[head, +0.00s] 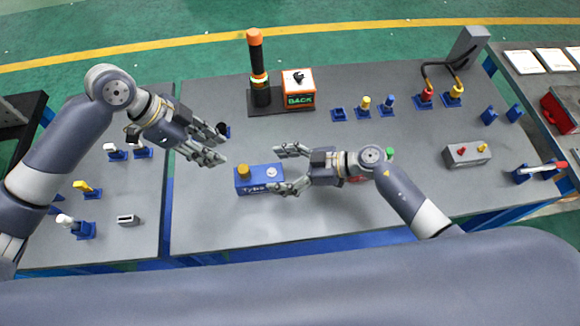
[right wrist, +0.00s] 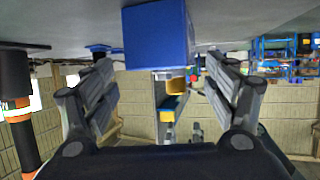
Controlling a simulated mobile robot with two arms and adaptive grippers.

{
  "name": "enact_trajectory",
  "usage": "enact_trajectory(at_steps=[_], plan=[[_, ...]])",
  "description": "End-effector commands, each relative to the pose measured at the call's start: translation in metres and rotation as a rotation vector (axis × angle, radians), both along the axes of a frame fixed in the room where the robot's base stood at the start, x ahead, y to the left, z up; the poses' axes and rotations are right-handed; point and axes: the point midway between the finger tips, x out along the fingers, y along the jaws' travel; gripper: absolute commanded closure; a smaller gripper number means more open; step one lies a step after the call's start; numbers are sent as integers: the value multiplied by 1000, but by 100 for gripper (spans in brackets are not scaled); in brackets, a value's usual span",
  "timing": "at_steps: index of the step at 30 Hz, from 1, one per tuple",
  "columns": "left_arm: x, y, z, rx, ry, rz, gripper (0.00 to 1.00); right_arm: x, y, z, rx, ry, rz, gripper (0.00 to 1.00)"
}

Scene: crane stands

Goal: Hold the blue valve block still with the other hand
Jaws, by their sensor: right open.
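The blue valve block (head: 257,184) lies near the front middle of the grey table, with a yellow knob (head: 243,170) and a silver fitting (head: 271,171) on top. My right gripper (head: 276,171) is open at the block's right end, its fingers pointing left. In the right wrist view the blue valve block (right wrist: 158,40) shows ahead between the spread fingers, with visible gaps on both sides. My left gripper (head: 221,146) is open and empty, above and to the left of the block, apart from it.
A black post with an orange top (head: 256,60) and an orange-and-white box (head: 298,90) stand at the back. Blue stands (head: 339,115) with coloured pieces are behind and right. A grey box (head: 466,154) sits at the right. The table's front middle is clear.

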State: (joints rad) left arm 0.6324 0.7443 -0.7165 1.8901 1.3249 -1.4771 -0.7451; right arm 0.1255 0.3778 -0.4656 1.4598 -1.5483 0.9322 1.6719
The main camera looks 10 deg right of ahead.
Motion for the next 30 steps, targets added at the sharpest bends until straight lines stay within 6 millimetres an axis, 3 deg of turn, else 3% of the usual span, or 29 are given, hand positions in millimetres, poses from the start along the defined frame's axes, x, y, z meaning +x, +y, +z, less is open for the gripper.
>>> enact_trajectory(at_steps=[8,17,30], plan=[[0,0,0,0,0,0,67,0,1,-1,0,0,0,23],[0,0,0,0,0,0,67,0,1,-1,0,0,0,91],[0,0,0,0,0,0,67,0,1,-1,-1,1,0,96]])
